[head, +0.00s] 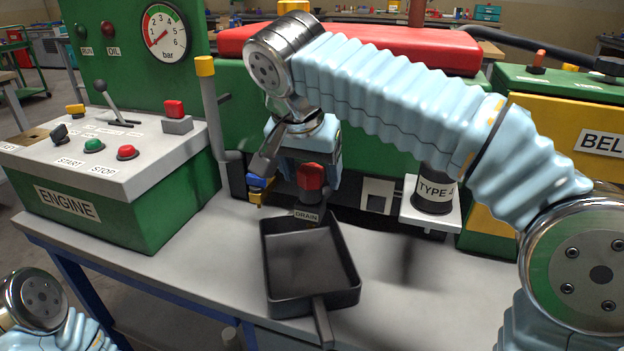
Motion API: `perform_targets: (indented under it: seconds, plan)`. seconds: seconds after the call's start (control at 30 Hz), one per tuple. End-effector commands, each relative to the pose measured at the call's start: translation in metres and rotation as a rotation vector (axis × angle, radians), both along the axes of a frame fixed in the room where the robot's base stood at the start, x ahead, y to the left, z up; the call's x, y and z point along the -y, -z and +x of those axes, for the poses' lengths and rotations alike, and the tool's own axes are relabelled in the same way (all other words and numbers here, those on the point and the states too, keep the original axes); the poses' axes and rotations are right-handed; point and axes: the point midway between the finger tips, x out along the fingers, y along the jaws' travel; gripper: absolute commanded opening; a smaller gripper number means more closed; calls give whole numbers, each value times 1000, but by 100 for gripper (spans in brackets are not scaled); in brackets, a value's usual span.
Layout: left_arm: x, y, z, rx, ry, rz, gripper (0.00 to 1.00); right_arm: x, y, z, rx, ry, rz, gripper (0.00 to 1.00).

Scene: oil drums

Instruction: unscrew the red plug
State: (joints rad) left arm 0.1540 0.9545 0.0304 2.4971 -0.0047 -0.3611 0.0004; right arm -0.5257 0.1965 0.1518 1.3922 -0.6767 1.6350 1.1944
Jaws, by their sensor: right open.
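The red plug (311,178) sits on the front of the green machine, above a label reading DRAIN (307,216). My right gripper (290,180) comes down from above, close to the plug, and is open. The wrist and gripper body hide part of the machine behind it. I cannot tell whether a finger touches the plug. A black square pan (311,265) stands on the bench below the drain, its handle pointing to the front. It looks empty. Only a bit of my left arm shows at the lower left; its gripper is out of view.
The green ENGINE panel (67,203) with lever and buttons stands at the left, under a pressure gauge (165,31). A black TYPE 4 canister (435,190) stands on a white bracket at the right. The bench (440,300) is clear right of the pan.

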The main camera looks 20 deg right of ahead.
Motion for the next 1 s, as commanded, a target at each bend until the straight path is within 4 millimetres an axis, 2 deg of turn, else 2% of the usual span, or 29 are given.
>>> perform_targets:
  seconds: [0.2, 0.47, 0.83, 0.87, 1.0]
  plan:
    - [0, 3, 0, 0, -1, 0, 43, 3, 14, 5, 0, 0, 0, 70]
    - [0, 2, 0, 1, 0, 0, 43, 4, 15, 5, 0, 0, 0, 70]
    - [0, 2, 0, 1, 0, 0, 43, 3, 15, 5, 0, 0, 0, 15]
    - [0, 2, 0, 1, 0, 0, 43, 3, 15, 5, 0, 0, 0, 13]
    - [0, 4, 0, 1, -1, 0, 43, 4, 15, 5, 1, -83, 1, 12]
